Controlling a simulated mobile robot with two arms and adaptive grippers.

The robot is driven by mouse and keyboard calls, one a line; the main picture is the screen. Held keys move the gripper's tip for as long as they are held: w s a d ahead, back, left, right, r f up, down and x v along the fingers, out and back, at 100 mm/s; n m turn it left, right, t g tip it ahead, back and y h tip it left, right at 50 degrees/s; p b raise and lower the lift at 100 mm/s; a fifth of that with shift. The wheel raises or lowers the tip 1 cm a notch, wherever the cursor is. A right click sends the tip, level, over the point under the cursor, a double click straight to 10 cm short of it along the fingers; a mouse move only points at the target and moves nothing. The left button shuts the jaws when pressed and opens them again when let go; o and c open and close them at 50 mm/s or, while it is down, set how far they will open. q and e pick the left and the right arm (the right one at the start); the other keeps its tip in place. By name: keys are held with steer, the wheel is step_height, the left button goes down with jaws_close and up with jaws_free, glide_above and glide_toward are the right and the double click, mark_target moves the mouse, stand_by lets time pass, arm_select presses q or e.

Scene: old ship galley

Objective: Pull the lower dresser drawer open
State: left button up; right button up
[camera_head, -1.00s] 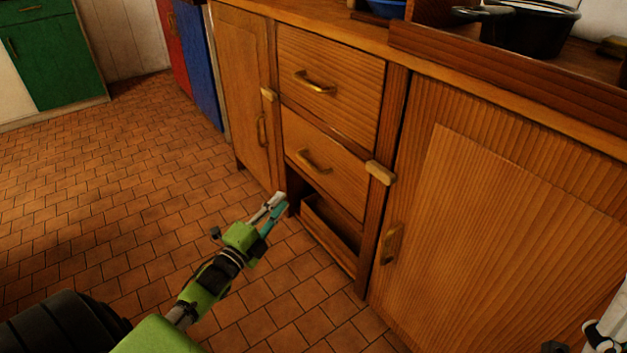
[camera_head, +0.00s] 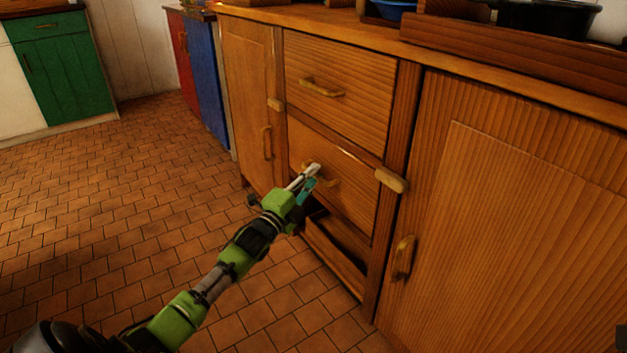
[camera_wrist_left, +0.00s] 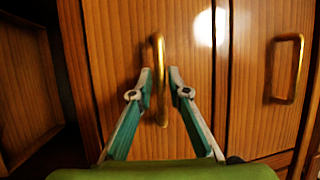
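The lower dresser drawer (camera_head: 350,195) is a wooden front that looks flush with the dresser. Its brass handle (camera_head: 333,183) is partly hidden by my left gripper (camera_head: 312,176) in the head view. In the left wrist view, the lower drawer front (camera_wrist_left: 200,110) fills the middle and its handle (camera_wrist_left: 158,50) stands between the two fingertips of my left gripper (camera_wrist_left: 160,76). The fingers are apart, one on each side of the handle, with gaps visible. I cannot tell whether either finger touches it.
The upper drawer (camera_head: 340,85) above is closed, with its own handle (camera_wrist_left: 285,68). An open compartment (camera_head: 335,250) lies below the lower drawer. Cupboard doors flank the drawers. The tiled floor (camera_head: 130,190) in front is clear.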

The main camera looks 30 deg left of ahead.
arm_select(q)
steer(key=shift+w+r, duration=0.1)
steer(key=shift+w, duration=0.25)
jaws_close()
steer(key=shift+s, duration=0.15)
